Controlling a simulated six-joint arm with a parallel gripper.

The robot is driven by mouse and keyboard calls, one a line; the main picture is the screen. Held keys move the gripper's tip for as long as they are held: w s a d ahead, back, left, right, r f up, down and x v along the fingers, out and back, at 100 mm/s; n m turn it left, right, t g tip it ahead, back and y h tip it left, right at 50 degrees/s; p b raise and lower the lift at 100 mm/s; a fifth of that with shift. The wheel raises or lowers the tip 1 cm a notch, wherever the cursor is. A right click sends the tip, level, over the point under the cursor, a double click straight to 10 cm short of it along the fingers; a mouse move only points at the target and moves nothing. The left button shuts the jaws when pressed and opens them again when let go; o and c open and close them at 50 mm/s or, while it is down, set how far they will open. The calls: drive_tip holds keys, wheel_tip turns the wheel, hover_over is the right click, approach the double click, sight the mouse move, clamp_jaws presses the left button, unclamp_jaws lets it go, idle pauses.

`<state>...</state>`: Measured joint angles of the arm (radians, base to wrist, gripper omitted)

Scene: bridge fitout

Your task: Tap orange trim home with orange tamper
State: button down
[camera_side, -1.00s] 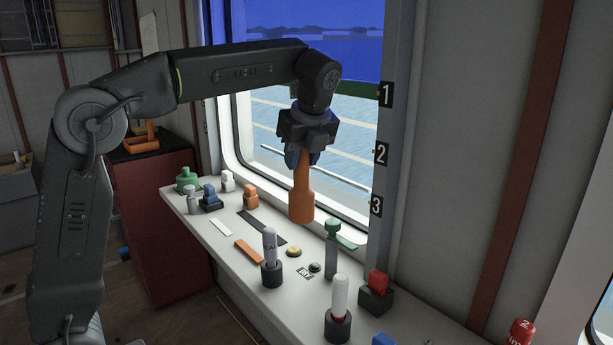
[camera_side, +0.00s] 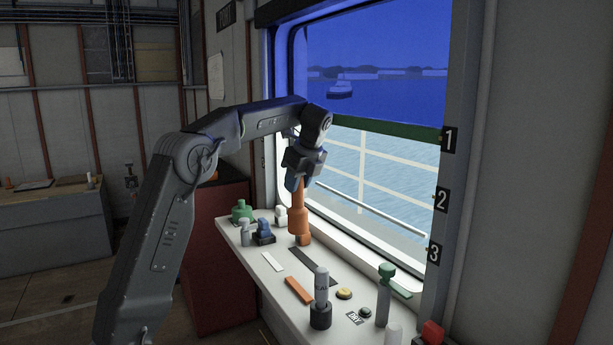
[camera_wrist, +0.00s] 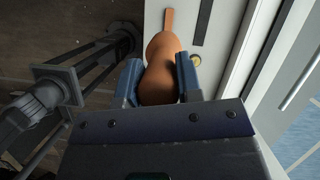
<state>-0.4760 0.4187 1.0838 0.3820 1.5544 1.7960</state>
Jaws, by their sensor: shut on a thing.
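My gripper (camera_side: 298,182) is shut on the orange tamper (camera_side: 298,218), which hangs wide end down over the far part of the white counter. In the wrist view the tamper (camera_wrist: 162,70) sits between the two blue fingers. The side view cannot tell whether its lower end touches anything; it overlaps an orange block (camera_side: 305,241) there. The orange trim (camera_side: 298,290), a flat strip, lies on the counter nearer the camera, apart from the tamper. In the wrist view the trim (camera_wrist: 169,19) shows beyond the tamper.
A dark strip (camera_side: 314,267) and a white strip (camera_side: 273,262) lie by the trim. A grey-and-white marker in a dark holder (camera_side: 320,314), a yellow button (camera_side: 344,293) and a green-topped tool (camera_side: 384,300) stand nearer. Green, grey and blue pieces crowd the far end. The window borders the counter.

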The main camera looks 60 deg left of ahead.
sight(298, 227)
wheel_tip(298, 227, down, 8)
drive_tip(key=shift+f, duration=0.25)
drive_tip(key=shift+f, duration=2)
wheel_tip(298, 227, down, 6)
drive_tip(key=shift+r, duration=2.35)
drive_tip(key=shift+f, duration=0.1)
drive_tip(key=shift+r, duration=1.95)
